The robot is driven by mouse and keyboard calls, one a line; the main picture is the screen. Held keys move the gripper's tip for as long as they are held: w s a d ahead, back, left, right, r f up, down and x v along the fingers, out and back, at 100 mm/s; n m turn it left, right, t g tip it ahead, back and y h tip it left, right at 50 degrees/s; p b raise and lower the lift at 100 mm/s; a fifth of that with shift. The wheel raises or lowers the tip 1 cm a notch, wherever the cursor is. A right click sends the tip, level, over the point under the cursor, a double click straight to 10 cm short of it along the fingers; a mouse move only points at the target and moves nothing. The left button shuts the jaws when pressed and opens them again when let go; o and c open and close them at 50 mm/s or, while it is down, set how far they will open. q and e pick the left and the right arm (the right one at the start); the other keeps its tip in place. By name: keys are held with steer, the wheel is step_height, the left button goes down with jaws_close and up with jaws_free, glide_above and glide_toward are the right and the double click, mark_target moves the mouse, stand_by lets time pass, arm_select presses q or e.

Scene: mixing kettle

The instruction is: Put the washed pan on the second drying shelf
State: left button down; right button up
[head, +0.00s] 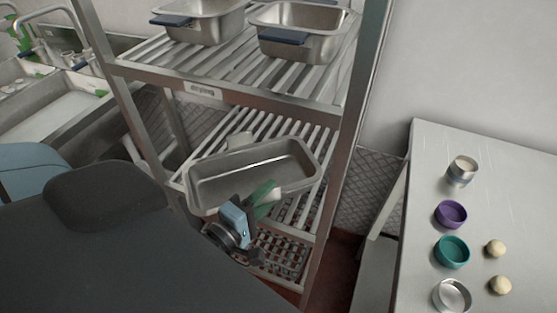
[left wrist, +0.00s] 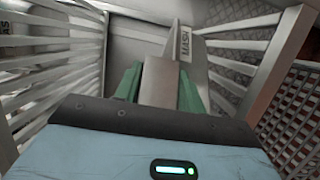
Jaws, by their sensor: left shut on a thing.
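The steel pan (head: 250,172) is a long, shallow rectangular tray at the lower slatted shelf (head: 285,128) of the rack. It appears slightly tilted, and I cannot tell whether it rests on the slats or hangs just above them. My left gripper (head: 264,196) is shut on the near side of the pan. The pan hides part of the shelf. My right gripper is out of view.
The upper shelf (head: 215,72), labelled "drying", holds two steel pans (head: 205,20) (head: 310,40) with blue handles. Rack posts (head: 345,130) flank the space. A table (head: 425,165) with bowls stands right; sinks (head: 60,110) stand left.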

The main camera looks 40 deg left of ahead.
arm_select(q)
glide_above(285, 176)
steer(key=s, duration=0.1)
steer(key=shift+s+d+f, duration=0.15)
steer(key=shift+s+f, duration=0.05)
steer(key=shift+f, duration=0.2)
steer(key=shift+w, duration=0.5)
steer(key=f, duration=0.3)
steer(key=shift+w+a+f, duration=0.1)
steer(key=shift+w+a, duration=0.15)
steer(key=shift+w, duration=0.05)
steer(key=shift+f, duration=0.2)
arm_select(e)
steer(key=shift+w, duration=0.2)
arm_select(q)
steer(key=shift+f, duration=0.2)
steer(key=c, duration=0.8)
jaws_free()
steer(key=shift+s+f, duration=0.1)
steer(key=shift+c, duration=0.2)
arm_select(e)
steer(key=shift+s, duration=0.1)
